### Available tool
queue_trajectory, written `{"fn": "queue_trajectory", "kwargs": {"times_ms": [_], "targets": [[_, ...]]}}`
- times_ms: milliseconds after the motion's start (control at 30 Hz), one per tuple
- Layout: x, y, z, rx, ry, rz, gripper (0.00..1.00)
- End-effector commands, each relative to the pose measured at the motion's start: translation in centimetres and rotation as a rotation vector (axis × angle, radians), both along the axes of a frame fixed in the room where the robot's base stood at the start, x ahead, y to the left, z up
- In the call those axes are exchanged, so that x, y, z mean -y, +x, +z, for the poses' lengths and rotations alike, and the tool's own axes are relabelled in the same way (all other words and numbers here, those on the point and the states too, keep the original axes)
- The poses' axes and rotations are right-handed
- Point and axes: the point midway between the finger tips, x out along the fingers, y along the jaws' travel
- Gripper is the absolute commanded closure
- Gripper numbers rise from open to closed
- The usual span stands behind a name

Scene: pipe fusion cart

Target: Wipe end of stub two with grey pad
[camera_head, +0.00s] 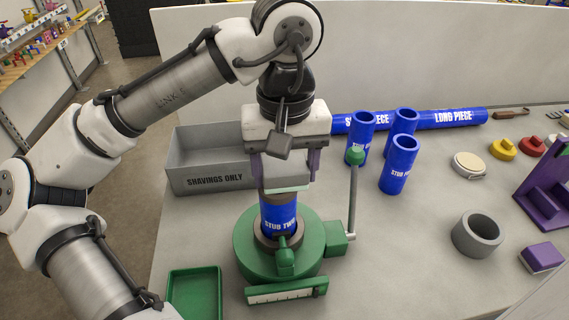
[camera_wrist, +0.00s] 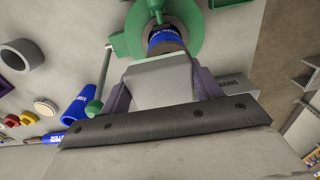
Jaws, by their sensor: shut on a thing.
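Stub two (camera_head: 279,217) is a blue tube labelled "STUB TW…", standing upright in the round green fixture (camera_head: 248,246) with a dark ring around it. My gripper (camera_head: 287,168) is directly above it and points down. In the wrist view, my gripper (camera_wrist: 160,88) has its purple fingers shut on the sides of the grey pad (camera_wrist: 160,80), a pale grey block. The pad's lower edge (camera_head: 286,188) is at the top of the stub in the head view; I cannot tell if they touch. The stub's top end is hidden by the pad, and only a little blue (camera_wrist: 163,36) shows past it.
The grey "SHAVINGS ONLY" bin (camera_head: 190,180) is left. A green tray (camera_head: 194,293) lies front left. A grey ring (camera_head: 477,234) lies right.

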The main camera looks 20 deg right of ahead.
Motion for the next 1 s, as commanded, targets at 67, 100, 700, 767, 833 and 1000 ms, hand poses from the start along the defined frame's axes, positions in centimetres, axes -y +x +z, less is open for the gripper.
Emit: {"fn": "queue_trajectory", "kwargs": {"times_ms": [67,100,700,767,833,1000], "targets": [[-0.4,0.1,0.1,0.000,-0.001,0.001,0.55],[-0.7,0.2,0.1,-0.002,-0.002,0.001,0.55],[-2.0,0.6,-0.1,-0.001,0.001,-0.002,0.55],[-1.6,0.4,0.0,-0.001,0.001,-0.003,0.55],[-1.2,0.3,0.0,-0.001,0.000,-0.003,0.55],[-0.2,0.0,0.1,-0.002,0.001,-0.003,0.55]]}}
